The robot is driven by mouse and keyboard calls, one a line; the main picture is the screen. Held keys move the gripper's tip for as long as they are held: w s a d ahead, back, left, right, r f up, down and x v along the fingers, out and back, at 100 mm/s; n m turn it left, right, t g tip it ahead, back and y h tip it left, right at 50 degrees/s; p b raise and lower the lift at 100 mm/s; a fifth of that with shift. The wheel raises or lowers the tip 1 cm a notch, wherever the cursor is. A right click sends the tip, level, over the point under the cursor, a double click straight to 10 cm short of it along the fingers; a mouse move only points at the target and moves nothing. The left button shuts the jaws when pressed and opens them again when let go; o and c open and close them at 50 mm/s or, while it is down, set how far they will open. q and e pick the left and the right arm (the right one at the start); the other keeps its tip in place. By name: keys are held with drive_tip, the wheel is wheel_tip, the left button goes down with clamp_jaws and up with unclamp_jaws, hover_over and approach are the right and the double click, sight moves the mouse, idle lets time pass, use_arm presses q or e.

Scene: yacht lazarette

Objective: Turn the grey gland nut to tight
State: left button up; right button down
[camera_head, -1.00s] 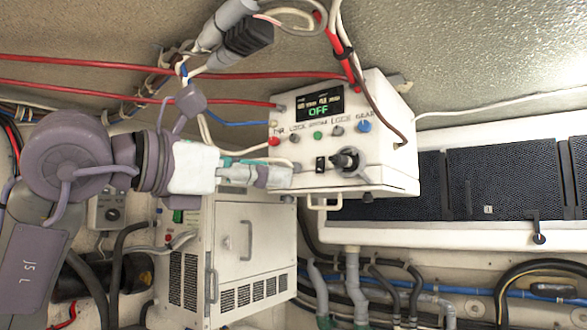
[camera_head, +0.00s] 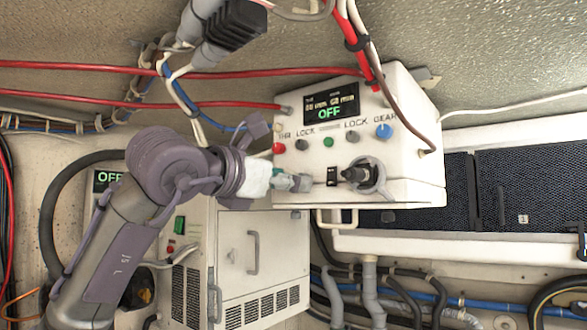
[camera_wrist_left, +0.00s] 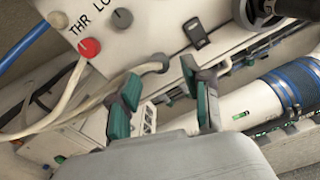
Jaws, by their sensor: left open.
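A grey gland nut (camera_wrist_left: 158,63) sits around a pale cable on the lower left of the white control box's face (camera_head: 410,110). In the left wrist view it lies just beyond my left gripper (camera_wrist_left: 160,78), between the lines of its two fingers. The fingers are apart, with green pads, and nothing is between them. My right gripper is in neither view.
A red knob (camera_head: 279,148), a small switch (camera_head: 332,177), a black lever (camera_head: 358,174) and a blue knob (camera_head: 384,131) crowd the panel. Red cables (camera_head: 180,75) run above. A white cabinet (camera_head: 235,240) stands below. In the wrist view a white cylinder (camera_wrist_left: 255,105) lies behind.

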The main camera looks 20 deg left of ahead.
use_arm(q)
drive_tip(key=shift+x, duration=0.8)
drive_tip(key=shift+c, duration=0.2)
drive_tip(key=shift+s, duration=0.1)
drive_tip(key=c, duration=0.5)
clamp_jaws()
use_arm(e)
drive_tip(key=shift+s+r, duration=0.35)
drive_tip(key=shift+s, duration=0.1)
